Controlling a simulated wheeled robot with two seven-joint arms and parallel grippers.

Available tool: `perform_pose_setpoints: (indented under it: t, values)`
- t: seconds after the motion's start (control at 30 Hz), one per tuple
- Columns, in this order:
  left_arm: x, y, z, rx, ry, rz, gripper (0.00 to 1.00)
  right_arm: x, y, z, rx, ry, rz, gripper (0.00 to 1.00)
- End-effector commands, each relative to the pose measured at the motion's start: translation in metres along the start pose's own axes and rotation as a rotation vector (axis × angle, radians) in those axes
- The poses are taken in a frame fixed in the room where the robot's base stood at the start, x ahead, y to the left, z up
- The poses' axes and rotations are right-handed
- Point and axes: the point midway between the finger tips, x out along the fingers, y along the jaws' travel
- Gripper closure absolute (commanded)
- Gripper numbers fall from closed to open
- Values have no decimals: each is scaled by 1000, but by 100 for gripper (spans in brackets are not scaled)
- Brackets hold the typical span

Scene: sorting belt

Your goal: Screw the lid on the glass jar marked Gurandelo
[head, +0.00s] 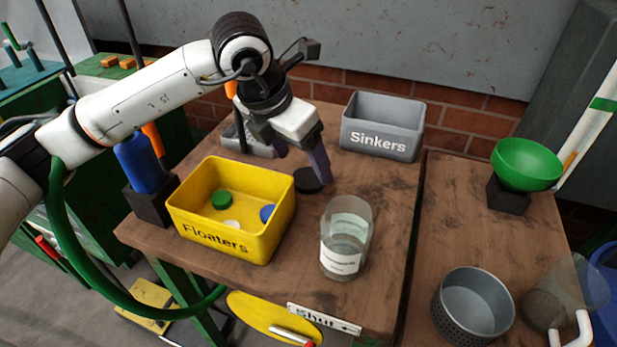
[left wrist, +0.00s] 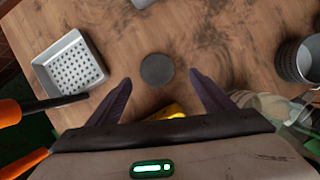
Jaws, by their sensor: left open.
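A glass jar (head: 346,262) with a white label stands upright and open-topped near the table's front, with clear liquid inside. Its label is too small to read. A dark round lid (head: 308,181) lies flat on the wood behind the jar, right of the yellow bin. It also shows in the left wrist view (left wrist: 157,69). My left gripper (head: 300,166) is open and empty, pointing down close to the lid. In the left wrist view its fingers (left wrist: 160,79) are spread, with the lid just beyond and between their tips. My right gripper is not in view.
A yellow Floaters bin (head: 182,212) with several discs stands left of the jar. A grey Sinkers bin (head: 382,145) stands behind. A grey perforated tray (left wrist: 45,75) lies left in the wrist view. A green bowl (head: 527,165) and metal strainer (head: 452,308) are at right.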

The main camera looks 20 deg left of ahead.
Motion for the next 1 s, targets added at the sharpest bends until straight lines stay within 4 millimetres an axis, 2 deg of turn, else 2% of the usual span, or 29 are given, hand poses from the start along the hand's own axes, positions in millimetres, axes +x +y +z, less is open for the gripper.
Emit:
perform_pose_setpoints:
  t: [0.13, 0.4, 0.8, 0.83, 1.0]
  values:
    - [10, 2, -2, -1, 3, 0, 26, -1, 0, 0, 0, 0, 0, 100]
    - [47, 6, -3, 0, 2, -1, 26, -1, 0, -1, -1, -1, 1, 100]
    - [52, 6, -3, 0, 0, 0, 26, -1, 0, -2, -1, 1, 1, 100]
    - [52, 6, -3, 0, 0, 0, 27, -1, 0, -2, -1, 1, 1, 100]
    - [52, 6, -3, 0, 0, 0, 56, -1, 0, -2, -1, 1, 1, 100]
